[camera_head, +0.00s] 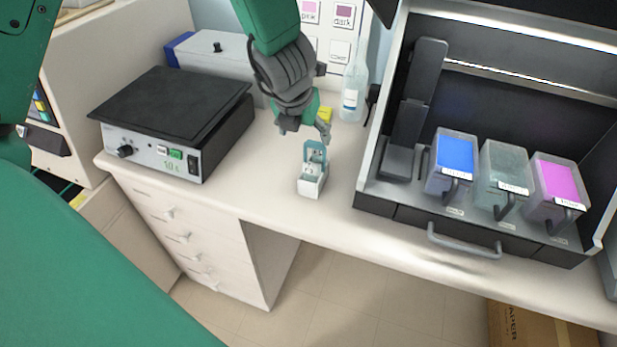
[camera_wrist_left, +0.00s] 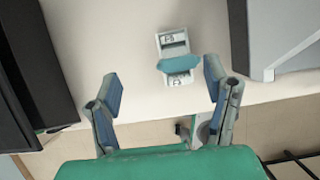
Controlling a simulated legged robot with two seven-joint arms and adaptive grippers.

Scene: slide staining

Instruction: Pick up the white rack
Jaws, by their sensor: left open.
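The white rack (camera_head: 311,187) is a small white box with a teal handle part on top, standing upright on the bench between the black-topped device and the staining station. In the left wrist view the rack (camera_wrist_left: 173,42) shows from above, with its teal handle across the middle. My left gripper (camera_head: 307,130) is open and empty, just behind and above the rack in the head view. In the left wrist view its two fingers (camera_wrist_left: 160,82) are spread wide, with the rack beyond the tips and between their lines. My right gripper is not in view.
A black-topped device (camera_head: 170,105) stands left of the rack. At right a dark station holds blue (camera_head: 455,160), grey-green (camera_head: 503,165) and pink (camera_head: 556,182) containers. The bench front (camera_head: 270,200) is clear.

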